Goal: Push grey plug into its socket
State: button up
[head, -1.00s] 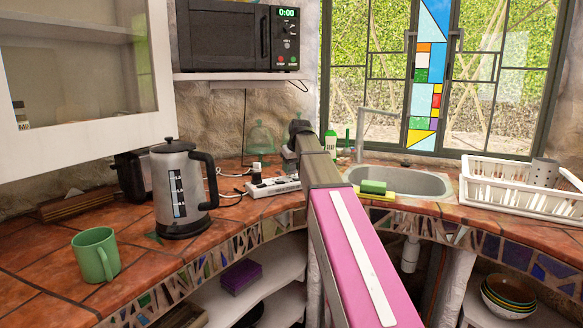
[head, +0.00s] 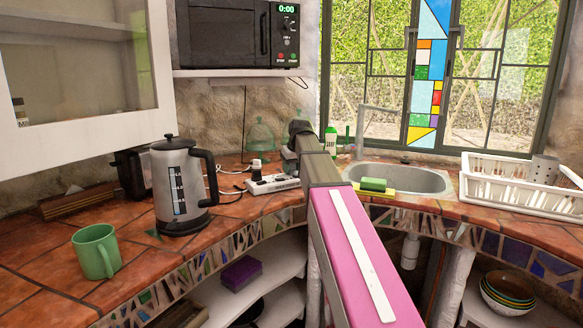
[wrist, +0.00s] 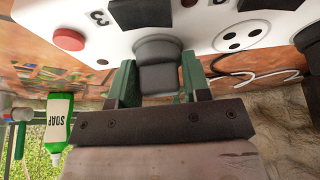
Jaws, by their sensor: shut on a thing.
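The grey plug (wrist: 158,68) is between the two green fingers of my gripper (wrist: 157,84), which is shut on it. The white power strip (wrist: 195,28) fills the top of the wrist view, with a "3" marking. The plug's far end meets the strip's face. Its socket is hidden behind it, so I cannot tell how deep it sits. An open round socket (wrist: 240,38) shows to the right of the plug. In the head view the power strip (head: 272,184) lies on the tiled counter, and my arm hides the plug.
A kettle (head: 182,190) and a green mug (head: 96,252) are to the left. A sink (head: 405,180) with a sponge (head: 374,184) is to the right. A soap bottle (wrist: 58,122) stands nearby. The microwave (head: 240,35) is above.

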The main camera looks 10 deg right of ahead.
jog(key=shift+f, duration=0.15)
jog(key=o, duration=0.9)
jog(key=shift+o, duration=0.2)
